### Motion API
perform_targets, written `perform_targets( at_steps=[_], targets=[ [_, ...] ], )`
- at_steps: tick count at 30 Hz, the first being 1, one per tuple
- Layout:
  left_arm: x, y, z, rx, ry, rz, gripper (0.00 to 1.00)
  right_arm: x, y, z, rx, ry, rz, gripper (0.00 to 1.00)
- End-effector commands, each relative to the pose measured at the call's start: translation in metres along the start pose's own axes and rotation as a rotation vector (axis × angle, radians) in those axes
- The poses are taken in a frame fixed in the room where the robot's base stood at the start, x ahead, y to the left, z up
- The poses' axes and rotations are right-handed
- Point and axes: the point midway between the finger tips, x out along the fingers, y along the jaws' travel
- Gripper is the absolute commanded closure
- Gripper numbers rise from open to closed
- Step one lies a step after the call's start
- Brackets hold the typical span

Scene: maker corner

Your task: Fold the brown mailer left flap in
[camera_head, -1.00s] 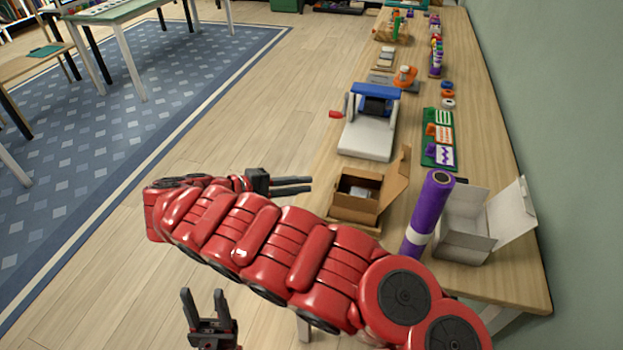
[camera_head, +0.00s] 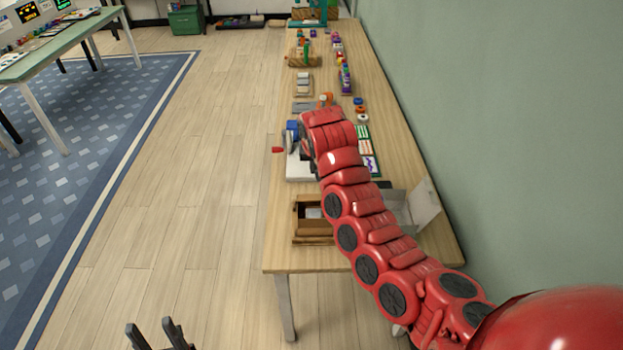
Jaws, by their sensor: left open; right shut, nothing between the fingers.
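The brown mailer (camera_head: 313,229) stands open on the near part of the wooden table, with a pale item (camera_head: 313,212) inside. My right arm passes over its right side and hides that part, so I cannot tell how all its flaps stand. My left gripper (camera_head: 155,335) is open and empty at the bottom left, over the floor and well away from the mailer.
A white open box (camera_head: 425,205) stands right of the mailer, partly behind my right arm. A grey-and-blue machine (camera_head: 297,165) with a red knob is beyond the mailer. Coloured cards and small parts line the table (camera_head: 283,255). The floor on the left is clear.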

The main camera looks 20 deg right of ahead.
Motion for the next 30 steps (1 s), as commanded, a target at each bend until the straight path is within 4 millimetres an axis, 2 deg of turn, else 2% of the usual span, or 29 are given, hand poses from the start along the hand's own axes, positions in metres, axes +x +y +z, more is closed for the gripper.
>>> perform_targets(
  at_steps=[8, 20, 24, 30],
  targets=[
    [0.019, -0.001, -0.003, 0.000, 0.000, 0.000, 0.50, 0.040, 0.000, 0.002, -0.006, -0.010, 0.006, 1.00],
    [0.027, -0.001, -0.005, 0.000, 0.000, 0.000, 0.50, 0.091, -0.001, 0.002, -0.006, -0.006, 0.006, 1.00],
    [0.042, -0.002, -0.007, 0.000, 0.000, 0.000, 0.50, 0.105, 0.000, 0.018, -0.004, -0.012, 0.004, 1.00],
    [0.046, -0.002, -0.008, 0.000, 0.000, 0.000, 0.50, 0.119, 0.000, 0.030, -0.004, -0.008, 0.004, 1.00]
  ],
)
